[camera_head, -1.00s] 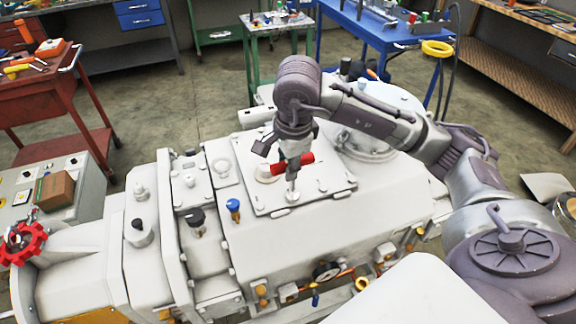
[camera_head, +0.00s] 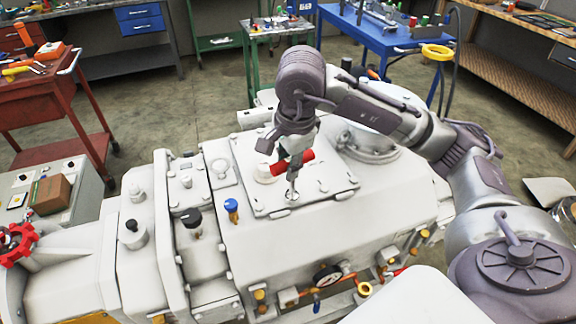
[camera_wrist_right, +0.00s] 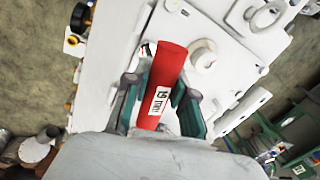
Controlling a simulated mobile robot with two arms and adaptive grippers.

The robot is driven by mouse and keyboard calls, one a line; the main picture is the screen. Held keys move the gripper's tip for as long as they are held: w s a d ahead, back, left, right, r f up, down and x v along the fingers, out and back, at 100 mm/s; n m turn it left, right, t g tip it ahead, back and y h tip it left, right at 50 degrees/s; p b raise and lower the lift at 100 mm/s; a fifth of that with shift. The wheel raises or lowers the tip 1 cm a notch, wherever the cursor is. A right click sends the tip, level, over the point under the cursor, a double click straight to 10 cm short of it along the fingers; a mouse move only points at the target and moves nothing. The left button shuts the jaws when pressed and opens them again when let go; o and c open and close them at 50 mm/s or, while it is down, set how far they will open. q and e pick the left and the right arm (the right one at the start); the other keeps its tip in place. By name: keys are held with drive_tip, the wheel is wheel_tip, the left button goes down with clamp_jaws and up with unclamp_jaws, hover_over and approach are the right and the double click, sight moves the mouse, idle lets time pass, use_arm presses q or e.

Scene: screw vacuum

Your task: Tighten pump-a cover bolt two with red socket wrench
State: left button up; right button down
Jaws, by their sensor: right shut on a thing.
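The red socket wrench (camera_head: 292,163) is held in my right gripper (camera_head: 292,158) over the white pump's square cover plate (camera_head: 325,182). Its red handle lies roughly level, and its metal shaft points down to the plate's near edge, at or just above a bolt (camera_head: 292,196). I cannot tell whether the socket sits on the bolt. In the right wrist view, the red handle (camera_wrist_right: 164,85) with a "19 mm" label lies between the green-padded fingers (camera_wrist_right: 160,100). My left gripper is not in view.
A white round cap (camera_head: 264,172) stands on the cover plate beside the wrench. A blue-topped knob (camera_head: 231,207) and a black knob (camera_head: 192,220) are left of the plate. A gauge (camera_head: 327,275) sits on the front. A red cart (camera_head: 50,100) stands at far left.

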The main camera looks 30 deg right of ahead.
drive_tip(key=shift+s+f, duration=0.1)
idle(0.3)
drive_tip(key=shift+d+r+p, duration=0.15)
drive_tip(key=shift+r+p, duration=0.35)
drive_tip(key=shift+r, duration=0.15)
drive_tip(key=shift+r+p, duration=1.1)
drive_tip(key=shift+r, duration=0.85)
drive_tip(key=shift+f, duration=0.1)
